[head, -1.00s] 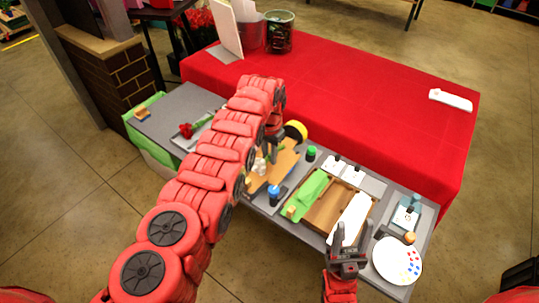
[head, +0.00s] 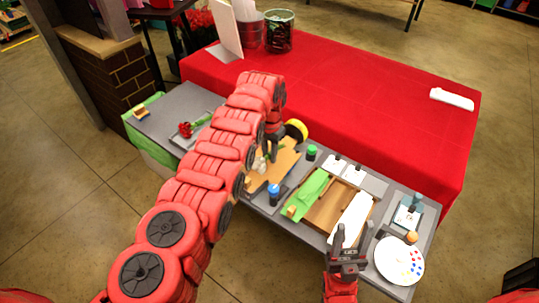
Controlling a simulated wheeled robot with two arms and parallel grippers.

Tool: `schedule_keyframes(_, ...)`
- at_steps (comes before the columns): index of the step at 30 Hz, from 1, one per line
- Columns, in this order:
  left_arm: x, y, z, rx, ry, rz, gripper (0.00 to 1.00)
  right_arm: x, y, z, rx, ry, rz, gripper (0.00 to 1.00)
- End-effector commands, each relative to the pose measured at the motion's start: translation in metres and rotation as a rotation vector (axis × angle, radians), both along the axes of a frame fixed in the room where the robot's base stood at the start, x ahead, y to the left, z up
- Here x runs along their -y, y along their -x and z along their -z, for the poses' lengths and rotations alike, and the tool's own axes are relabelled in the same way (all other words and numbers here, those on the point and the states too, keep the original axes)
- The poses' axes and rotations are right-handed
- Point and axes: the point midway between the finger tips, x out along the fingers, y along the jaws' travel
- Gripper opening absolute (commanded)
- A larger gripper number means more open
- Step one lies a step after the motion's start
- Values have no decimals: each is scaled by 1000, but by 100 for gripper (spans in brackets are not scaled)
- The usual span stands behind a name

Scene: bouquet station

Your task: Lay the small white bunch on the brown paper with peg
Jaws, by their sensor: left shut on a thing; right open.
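The brown paper (head: 285,160) lies on the grey table, partly hidden behind my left arm. My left gripper (head: 270,156) points down over this paper and is shut on the small white bunch (head: 260,164), which is mostly hidden by the arm. White heads and a bit of green stem show at the paper; I cannot tell whether the bunch touches it. My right gripper (head: 350,240) is open and empty, in front of the white paper strip. I cannot make out the peg for certain.
A wooden tray (head: 325,213) holds green and white paper. A blue-capped bottle (head: 274,194), a green-capped bottle (head: 311,153) and a yellow roll (head: 296,130) stand near the brown paper. A white plate with coloured dots (head: 399,261) is at right. A red rose (head: 186,129) lies left.

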Motion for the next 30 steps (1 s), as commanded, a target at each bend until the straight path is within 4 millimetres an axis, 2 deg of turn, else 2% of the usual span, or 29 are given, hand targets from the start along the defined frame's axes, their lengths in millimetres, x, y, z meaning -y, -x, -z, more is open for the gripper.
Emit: schedule_keyframes(30, 0, -1, 1, -1, 0, 0, 0, 0, 0, 24, 0, 0, 0, 50)
